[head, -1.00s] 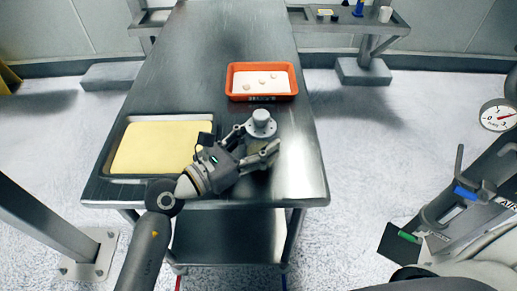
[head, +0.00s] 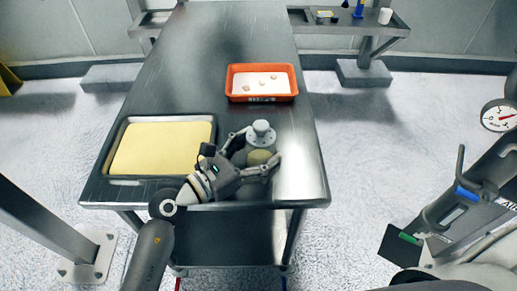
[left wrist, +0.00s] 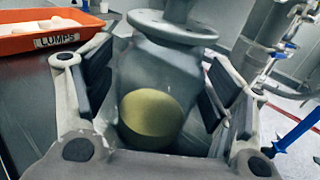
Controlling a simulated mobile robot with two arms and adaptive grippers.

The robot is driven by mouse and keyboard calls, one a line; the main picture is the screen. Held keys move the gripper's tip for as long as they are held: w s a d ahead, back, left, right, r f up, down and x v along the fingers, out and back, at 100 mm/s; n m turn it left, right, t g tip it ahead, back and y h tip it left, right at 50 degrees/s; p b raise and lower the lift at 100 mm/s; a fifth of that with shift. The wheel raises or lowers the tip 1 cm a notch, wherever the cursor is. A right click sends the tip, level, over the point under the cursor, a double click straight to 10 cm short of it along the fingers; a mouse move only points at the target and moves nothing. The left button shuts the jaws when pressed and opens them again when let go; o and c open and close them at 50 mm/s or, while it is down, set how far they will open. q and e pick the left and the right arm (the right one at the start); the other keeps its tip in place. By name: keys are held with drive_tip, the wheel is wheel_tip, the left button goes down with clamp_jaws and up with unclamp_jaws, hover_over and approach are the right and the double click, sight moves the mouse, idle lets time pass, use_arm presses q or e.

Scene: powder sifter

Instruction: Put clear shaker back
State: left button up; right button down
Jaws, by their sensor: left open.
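The clear shaker (head: 262,157) has a grey flanged top and yellow powder in its see-through body. It is upright near the front right of the metal table. My left gripper (head: 257,152) is open, with its fingers on either side of the shaker. In the left wrist view, the shaker's body (left wrist: 150,100) sits between the spread fingers, with the yellow powder low in it. Whether a finger touches it is hard to tell. My right gripper does not show.
A tray of yellow powder (head: 112,172) lies on the table (head: 200,60) left of my gripper. An orange bin (head: 262,97) labelled LUMPS, holding a few pale lumps, stands behind the shaker. Machinery with a gauge (head: 497,115) stands at right.

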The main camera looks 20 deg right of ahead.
use_arm(q)
drive_tip(key=shift+r, duration=0.1)
drive_tip(key=shift+a, duration=0.15)
drive_tip(key=b+v, duration=0.2)
drive_tip(key=v, duration=0.8)
drive_tip(key=shift+s+a, duration=0.1)
drive_tip(key=shift+a, duration=0.1)
drive_tip(key=shift+s+a, duration=0.25)
drive_tip(key=shift+a, duration=0.35)
